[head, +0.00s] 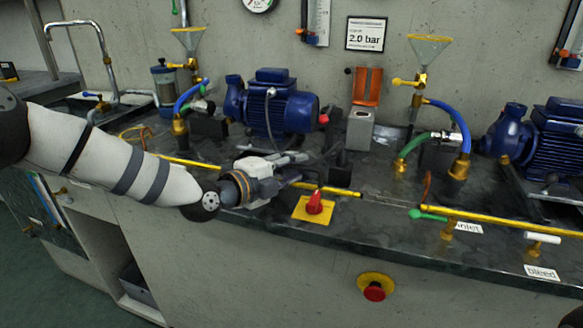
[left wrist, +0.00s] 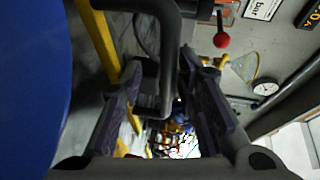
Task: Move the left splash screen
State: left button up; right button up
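My left gripper (head: 303,170) reaches in from the left, low over the front of the counter, beside the left blue pump (head: 285,108). Its fingers (left wrist: 162,70) stand apart in the left wrist view. A dark bent bar (left wrist: 168,45) runs between them. I cannot tell whether it touches either finger, or whether it is part of the left splash screen. No splash panel stands out clearly in either view. My right gripper is not in view.
A red knob on a yellow plate (head: 314,207) sits just right of the gripper. A yellow pipe (head: 500,221) runs along the counter front, with a green-handled valve (head: 428,215). A red stop button (head: 374,291) is on the counter face. Another blue pump (head: 545,140) stands right.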

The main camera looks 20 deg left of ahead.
pick_arm(q)
jog(key=v, duration=1.2)
